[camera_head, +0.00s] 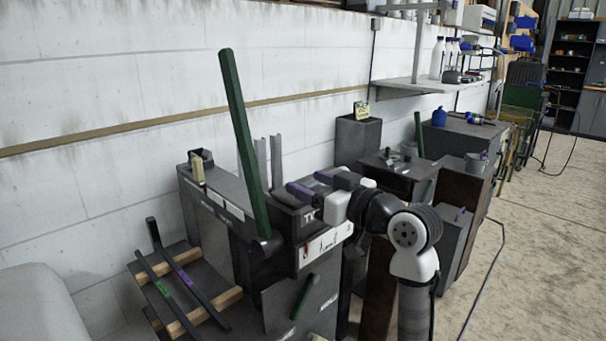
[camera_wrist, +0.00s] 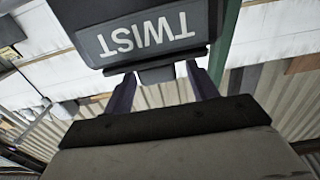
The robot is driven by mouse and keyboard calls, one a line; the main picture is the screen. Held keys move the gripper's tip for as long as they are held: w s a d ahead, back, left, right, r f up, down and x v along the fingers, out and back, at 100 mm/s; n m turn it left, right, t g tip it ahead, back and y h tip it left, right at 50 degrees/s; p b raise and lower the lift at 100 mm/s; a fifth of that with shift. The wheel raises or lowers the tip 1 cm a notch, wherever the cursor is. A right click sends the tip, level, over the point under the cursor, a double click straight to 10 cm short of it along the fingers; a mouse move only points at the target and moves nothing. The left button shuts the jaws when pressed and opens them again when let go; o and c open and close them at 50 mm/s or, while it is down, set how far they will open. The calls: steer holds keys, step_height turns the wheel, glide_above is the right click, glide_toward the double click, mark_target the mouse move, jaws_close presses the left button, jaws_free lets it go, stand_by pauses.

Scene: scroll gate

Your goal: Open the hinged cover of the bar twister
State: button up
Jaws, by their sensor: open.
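The bar twister is a dark grey machine with a white front panel (camera_head: 325,246) and a long green lever (camera_head: 243,140) standing tilted on its left. Its dark cover (camera_wrist: 135,33) carries a plate reading TWIST, upside down in the wrist view; in the head view the cover (camera_head: 284,214) sits on top and looks lowered. A dark lip (camera_wrist: 156,74) juts from the cover's edge. My gripper (camera_head: 311,186) is at the cover's front top edge. In the wrist view my purple fingers (camera_wrist: 161,84) are open, one on each side of the lip; contact cannot be told.
A rack with wooden rails and dark bars (camera_head: 178,285) stands at the left. A dark cabinet (camera_head: 358,140) and a table with small items (camera_head: 396,172) stand behind and right. The white wall is close behind; open floor (camera_head: 540,250) lies right.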

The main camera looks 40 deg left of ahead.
steer(key=shift+w+a, duration=0.1)
steer(key=shift+a, duration=1.35)
steer(key=shift+c, duration=0.2)
jaws_close()
